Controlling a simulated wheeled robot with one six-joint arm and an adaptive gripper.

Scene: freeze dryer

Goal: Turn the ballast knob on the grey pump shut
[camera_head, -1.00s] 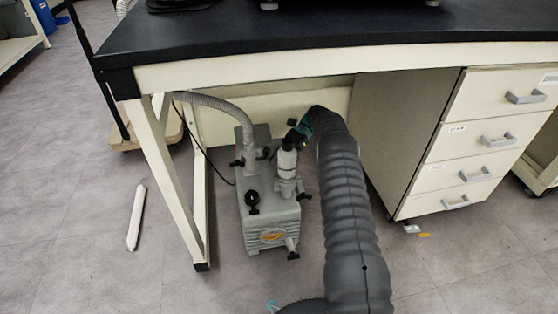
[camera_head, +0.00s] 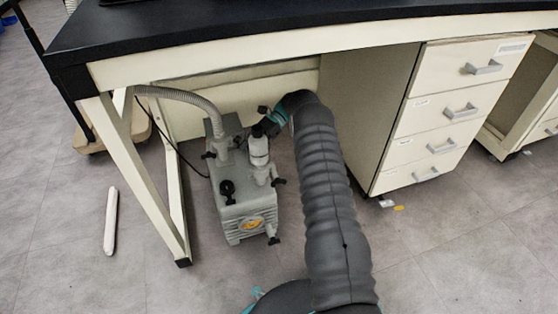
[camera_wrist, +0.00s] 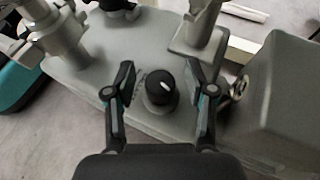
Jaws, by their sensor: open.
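The grey pump (camera_head: 243,212) stands on the floor under the bench; its top fills much of the wrist view (camera_wrist: 85,75). A round black knob (camera_wrist: 160,87) with a white pointer mark sits on a grey boss on the pump's top. My gripper (camera_wrist: 168,80) is open, with one finger on each side of this knob. A gap shows on both sides, wider on the right. In the head view, my arm and the pump's fittings hide this knob and most of the gripper.
A ribbed hose (camera_head: 190,98) joins the pump's top from the left. A bench leg (camera_head: 140,175) stands left of the pump, and a drawer cabinet (camera_head: 445,115) stands to the right. The bench top (camera_head: 250,22) overhangs the pump. A white stick (camera_head: 111,220) lies on the floor.

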